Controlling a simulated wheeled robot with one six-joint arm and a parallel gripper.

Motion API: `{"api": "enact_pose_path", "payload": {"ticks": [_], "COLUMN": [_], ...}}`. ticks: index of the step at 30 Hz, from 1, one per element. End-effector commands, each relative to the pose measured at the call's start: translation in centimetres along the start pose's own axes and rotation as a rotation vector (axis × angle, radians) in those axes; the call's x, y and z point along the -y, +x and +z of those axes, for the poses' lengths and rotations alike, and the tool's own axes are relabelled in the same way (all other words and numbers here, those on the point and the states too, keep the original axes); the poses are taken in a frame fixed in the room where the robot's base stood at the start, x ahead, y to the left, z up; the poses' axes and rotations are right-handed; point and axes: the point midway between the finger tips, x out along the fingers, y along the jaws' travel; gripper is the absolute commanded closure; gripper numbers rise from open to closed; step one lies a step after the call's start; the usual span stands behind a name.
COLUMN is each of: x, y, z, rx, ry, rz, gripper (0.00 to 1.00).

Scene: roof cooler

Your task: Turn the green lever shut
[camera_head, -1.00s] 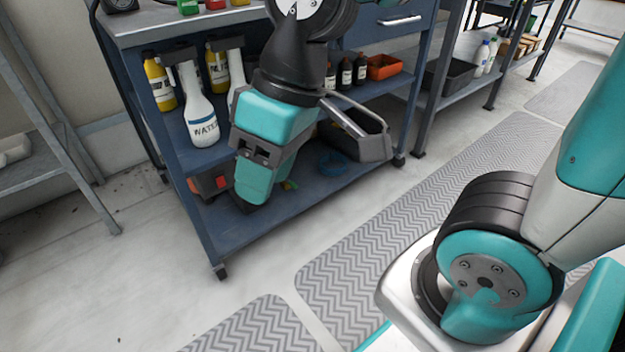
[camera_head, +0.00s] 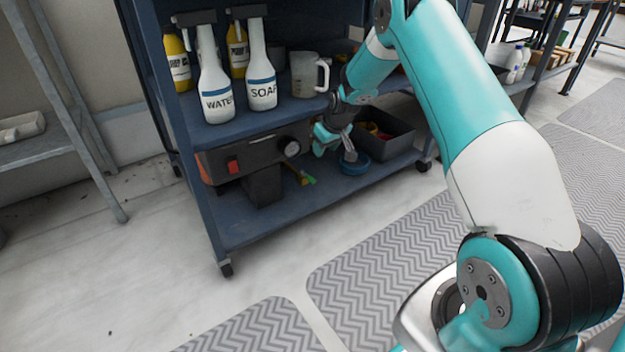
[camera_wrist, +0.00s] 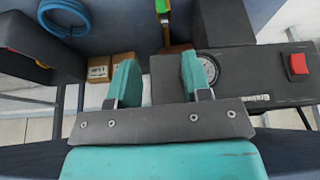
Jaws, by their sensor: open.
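The green lever (camera_head: 308,180) shows in the head view low in the cart, at the end of a yellowish fitting, right of a dark box with a gauge. In the wrist view the green lever (camera_wrist: 162,6) is at the top edge, only partly in frame. My gripper (camera_head: 335,147) is open, above and to the right of the lever in the head view. In the wrist view my gripper (camera_wrist: 160,80) has its two teal fingers apart with nothing between them. The fingers look clear of the lever.
The dark box (camera_head: 262,148) has a red switch (camera_wrist: 298,63) and a gauge (camera_wrist: 207,68), partly behind one finger. A blue hose coil (camera_head: 355,162) and a dark bin (camera_head: 390,140) lie right of it. Spray bottles (camera_head: 214,90) and a jug (camera_head: 308,75) stand on the shelf above.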

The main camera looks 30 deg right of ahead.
Motion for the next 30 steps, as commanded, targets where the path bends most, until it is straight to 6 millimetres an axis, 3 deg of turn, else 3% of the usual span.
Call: {"api": "enact_pose_path", "payload": {"ticks": [1,12,18,24,30], "x": [0.1,0.2,0.2,0.2,0.2], "y": [1.5,10.1,13.8,15.6,15.8], "z": [0.3,0.3,0.3,0.1,0.1], "rx": [0.002,0.001,0.001,0.001,0.002], "ry": [-0.001,-0.002,-0.001,-0.001,-0.001], "rz": [-0.001,-0.002,-0.002,-0.002,-0.002], "gripper": [0.55,0.55,0.55,0.55,0.55]}}
